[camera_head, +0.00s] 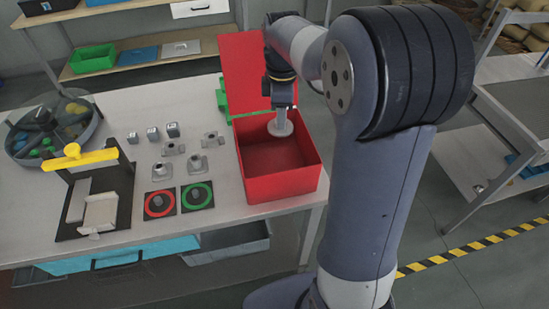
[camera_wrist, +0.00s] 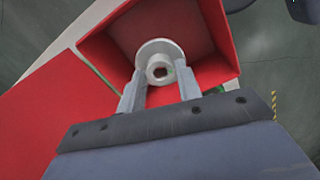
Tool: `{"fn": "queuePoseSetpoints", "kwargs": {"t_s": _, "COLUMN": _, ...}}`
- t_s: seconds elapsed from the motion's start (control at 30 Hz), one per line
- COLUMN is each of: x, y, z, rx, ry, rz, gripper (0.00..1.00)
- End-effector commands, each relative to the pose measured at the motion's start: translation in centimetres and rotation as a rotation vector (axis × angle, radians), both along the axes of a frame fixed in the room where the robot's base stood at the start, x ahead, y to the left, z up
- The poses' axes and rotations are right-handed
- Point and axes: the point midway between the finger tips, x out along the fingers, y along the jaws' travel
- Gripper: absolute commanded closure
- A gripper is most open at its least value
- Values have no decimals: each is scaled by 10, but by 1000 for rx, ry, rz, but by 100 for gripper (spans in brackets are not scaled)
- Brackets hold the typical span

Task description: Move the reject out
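A grey, round flanged part (camera_head: 280,127) with a hub hangs at my gripper, over the red bin. Its disc and hollow hub (camera_wrist: 158,67) show between my fingers in the wrist view. My gripper (camera_head: 283,107) points down and is shut on this part. The open red bin (camera_head: 257,197) stands at the table's right edge, and its inside looks otherwise empty; it also fills the wrist view (camera_wrist: 215,35) behind the part. The part is near the bin's far wall and seems clear of the floor. My fingers hide a little of its rim.
Several similar grey parts (camera_head: 195,165) sit left of the bin. A yellow-topped fixture (camera_head: 90,158), small metal blocks (camera_head: 152,134) and a round tray (camera_head: 93,130) stand farther left.

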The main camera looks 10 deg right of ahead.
Motion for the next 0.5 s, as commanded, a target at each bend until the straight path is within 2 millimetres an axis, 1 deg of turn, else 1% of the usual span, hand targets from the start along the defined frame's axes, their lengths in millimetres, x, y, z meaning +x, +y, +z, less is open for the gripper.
{"fn": "queuePoseSetpoints", "kwargs": {"t_s": 0.03, "x": 0, "y": 0, "z": 0, "rx": 0, "ry": 0, "rz": 0, "gripper": 63}}
{"fn": "queuePoseSetpoints", "kwargs": {"t_s": 0.2, "x": 0, "y": 0, "z": 0, "rx": 0, "ry": 0, "rz": 0, "gripper": 49}}
{"fn": "queuePoseSetpoints", "kwargs": {"t_s": 0.27, "x": 0, "y": 0, "z": 0, "rx": 0, "ry": 0, "rz": 0, "gripper": 45}}
{"fn": "queuePoseSetpoints", "kwargs": {"t_s": 0.5, "x": 0, "y": 0, "z": 1, "rx": 0, "ry": 0, "rz": 0, "gripper": 45}}
